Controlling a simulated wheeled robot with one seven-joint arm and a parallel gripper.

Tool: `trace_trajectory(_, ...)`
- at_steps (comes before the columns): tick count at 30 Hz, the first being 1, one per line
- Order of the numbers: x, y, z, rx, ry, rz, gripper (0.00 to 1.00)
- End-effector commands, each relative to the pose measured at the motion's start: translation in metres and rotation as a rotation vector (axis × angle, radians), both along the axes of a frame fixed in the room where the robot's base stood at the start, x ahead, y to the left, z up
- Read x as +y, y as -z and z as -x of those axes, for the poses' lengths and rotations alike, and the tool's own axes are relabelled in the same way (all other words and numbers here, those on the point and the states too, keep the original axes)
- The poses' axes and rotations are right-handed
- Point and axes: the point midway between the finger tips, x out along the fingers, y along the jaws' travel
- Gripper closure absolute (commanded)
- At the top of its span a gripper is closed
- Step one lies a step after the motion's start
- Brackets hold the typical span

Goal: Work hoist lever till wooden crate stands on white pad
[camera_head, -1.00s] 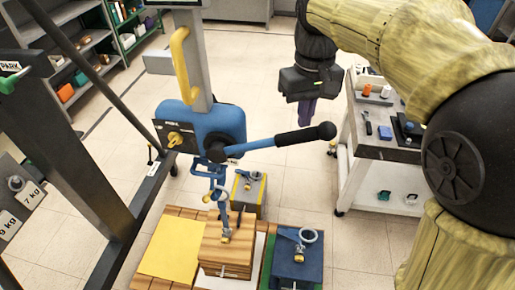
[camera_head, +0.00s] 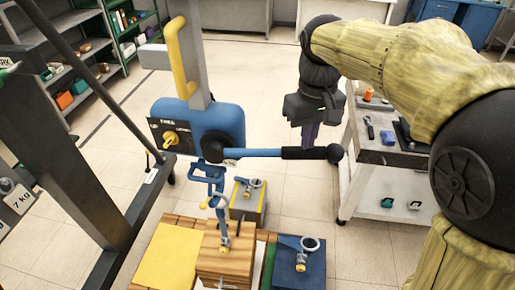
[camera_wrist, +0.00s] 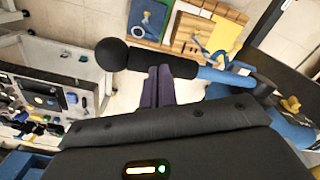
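The blue hoist (camera_head: 225,125) hangs on a grey post. Its blue lever with a black grip (camera_head: 305,153) and round knob points right, nearly level. A blue chain and hook hold the ring of the wooden crate (camera_head: 225,264) below. My gripper (camera_head: 309,138) is at the lever's grip, fingers pointing down. In the wrist view its purple fingers (camera_wrist: 160,85) are close together, with tips against or very near the black grip (camera_wrist: 165,62); nothing shows between them.
A blue crate (camera_head: 305,268) stands right of the wooden one, a grey-yellow crate (camera_head: 246,205) behind it, and a yellow pad (camera_head: 167,255) to its left. A workbench (camera_head: 395,155) with tools stands right. A dark frame (camera_head: 75,165) stands left. Floor between is clear.

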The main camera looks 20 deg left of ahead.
Motion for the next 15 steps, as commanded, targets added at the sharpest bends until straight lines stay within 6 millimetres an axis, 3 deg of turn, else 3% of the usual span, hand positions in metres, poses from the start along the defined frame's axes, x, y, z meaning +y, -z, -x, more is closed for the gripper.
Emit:
trace_trajectory(5, -0.001, 0.009, 0.0, 0.002, 0.001, 0.001, 1.0)
trace_trajectory(15, -0.008, 0.046, -0.001, 0.001, 0.0, 0.001, 1.0)
